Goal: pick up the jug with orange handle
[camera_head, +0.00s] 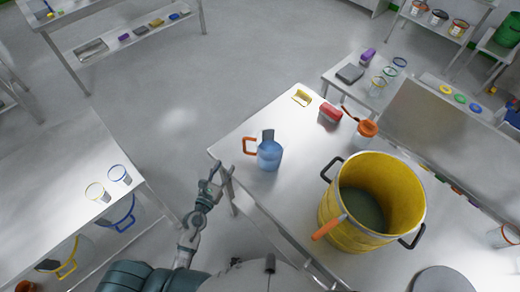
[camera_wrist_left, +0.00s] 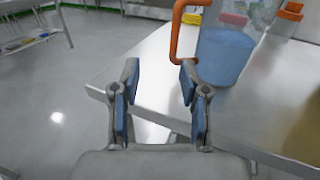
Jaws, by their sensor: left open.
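The jug with orange handle (camera_head: 269,153) stands upright near the left corner of the steel table, filled with something blue. Its orange handle (camera_head: 249,146) points left in the head view. In the left wrist view the jug (camera_wrist_left: 225,55) is at the upper right, partly cut off by the top edge, with its handle (camera_wrist_left: 177,32) on its left side. My left gripper (camera_head: 213,172) is open and empty, to the left of the jug and just off the table's edge, apart from the handle. Its two fingers (camera_wrist_left: 158,85) show in the left wrist view. My right gripper is not in view.
A large yellow pot (camera_head: 345,232) with black handles stands right of the jug on the steel table (camera_head: 300,180). A red object (camera_head: 330,112) and a yellow piece (camera_head: 301,98) lie behind.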

